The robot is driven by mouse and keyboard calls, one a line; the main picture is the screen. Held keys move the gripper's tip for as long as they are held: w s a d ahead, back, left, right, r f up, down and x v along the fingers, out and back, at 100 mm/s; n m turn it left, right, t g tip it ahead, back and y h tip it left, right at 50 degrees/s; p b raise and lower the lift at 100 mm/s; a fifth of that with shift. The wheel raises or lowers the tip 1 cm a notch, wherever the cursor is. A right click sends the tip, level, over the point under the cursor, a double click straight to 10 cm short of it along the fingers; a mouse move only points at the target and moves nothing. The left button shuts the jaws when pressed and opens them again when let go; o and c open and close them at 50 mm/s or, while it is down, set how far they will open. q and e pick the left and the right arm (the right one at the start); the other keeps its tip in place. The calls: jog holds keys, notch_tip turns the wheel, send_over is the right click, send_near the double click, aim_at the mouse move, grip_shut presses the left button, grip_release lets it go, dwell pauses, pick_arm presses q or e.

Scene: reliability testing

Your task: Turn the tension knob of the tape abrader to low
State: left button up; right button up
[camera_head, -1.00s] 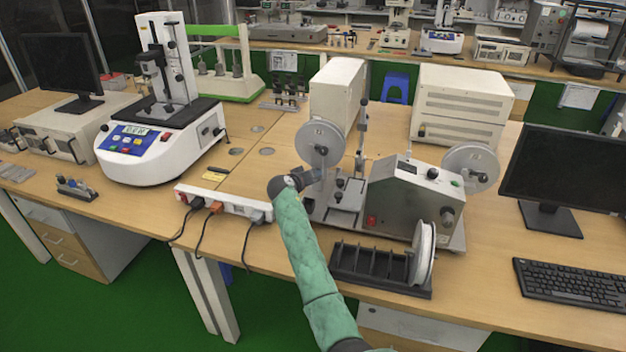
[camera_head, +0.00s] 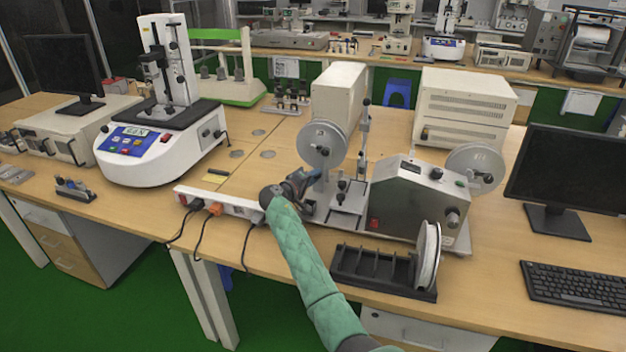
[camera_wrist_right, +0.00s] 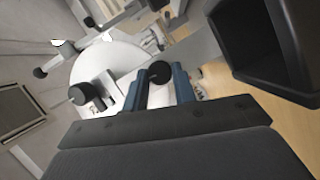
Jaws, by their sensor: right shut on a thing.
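The tape abrader stands right of the middle of the bench in the head view, with a grey housing (camera_head: 408,200) and a white reel (camera_head: 322,144) on either side. My right gripper (camera_head: 314,177) is at its left side, just below the left reel. In the right wrist view a black round knob (camera_wrist_right: 159,72) sits between the blue fingertips of my right gripper (camera_wrist_right: 160,82), which is shut on it. The gripper hides this knob in the head view. No low mark can be read. My left gripper is not in view.
A power strip (camera_head: 222,202) with plugged cables lies left of my right arm. A black slotted rack (camera_head: 372,268) with a white roll (camera_head: 427,255) stands in front of the abrader. A monitor (camera_head: 565,180) and keyboard (camera_head: 575,284) are at the right.

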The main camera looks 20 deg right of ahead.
dwell(0.4)
jog(key=o, duration=1)
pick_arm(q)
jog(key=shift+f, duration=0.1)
pick_arm(e)
jog(key=shift+a, duration=0.1)
jog(key=b+v, duration=0.2)
jog(key=v, duration=0.4)
jog(key=shift+s+a+f, duration=0.1)
jog(key=shift+a, duration=0.05)
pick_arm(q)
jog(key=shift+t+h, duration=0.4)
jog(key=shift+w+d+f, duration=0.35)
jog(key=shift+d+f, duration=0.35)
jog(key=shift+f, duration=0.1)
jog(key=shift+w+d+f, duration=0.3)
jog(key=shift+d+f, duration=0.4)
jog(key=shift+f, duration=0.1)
pick_arm(e)
jog(key=shift+s+a, duration=0.35)
jog(key=shift+a, duration=0.2)
